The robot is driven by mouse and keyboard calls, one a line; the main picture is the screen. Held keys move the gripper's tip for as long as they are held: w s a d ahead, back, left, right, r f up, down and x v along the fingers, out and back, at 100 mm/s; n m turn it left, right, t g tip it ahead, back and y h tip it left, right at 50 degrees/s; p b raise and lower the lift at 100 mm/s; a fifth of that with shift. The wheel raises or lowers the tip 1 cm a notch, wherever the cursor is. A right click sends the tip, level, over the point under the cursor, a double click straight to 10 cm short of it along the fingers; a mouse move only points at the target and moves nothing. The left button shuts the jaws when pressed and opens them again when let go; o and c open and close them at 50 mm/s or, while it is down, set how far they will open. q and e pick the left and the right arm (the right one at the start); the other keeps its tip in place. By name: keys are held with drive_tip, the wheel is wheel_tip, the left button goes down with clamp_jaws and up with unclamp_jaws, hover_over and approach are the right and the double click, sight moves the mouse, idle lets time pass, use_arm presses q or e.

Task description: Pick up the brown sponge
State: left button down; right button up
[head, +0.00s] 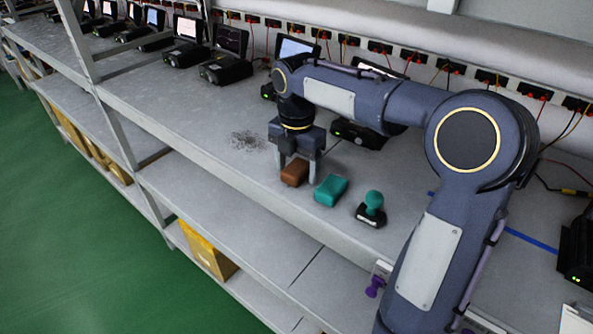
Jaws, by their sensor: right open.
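The brown sponge (294,173) is a small block lying on the grey top shelf. My right gripper (298,175) points down over it, with its fingers apart on either side of the sponge. The fingers reach down close to the shelf. I cannot tell whether they touch the sponge. My left gripper is not in view.
A teal sponge (331,190) lies just right of the brown one. A teal-handled brush (372,208) stands further right. Dark debris (248,140) is scattered to the left. Black devices with screens (226,68) line the back of the shelf (170,105).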

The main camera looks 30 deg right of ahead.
sight(297, 167)
drive_tip(key=c, duration=1)
wheel_tip(297, 167, up, 10)
drive_tip(key=shift+r, duration=0.1)
drive_tip(key=shift+c, duration=0.2)
drive_tip(key=o, duration=0.4)
drive_tip(key=c, duration=0.3)
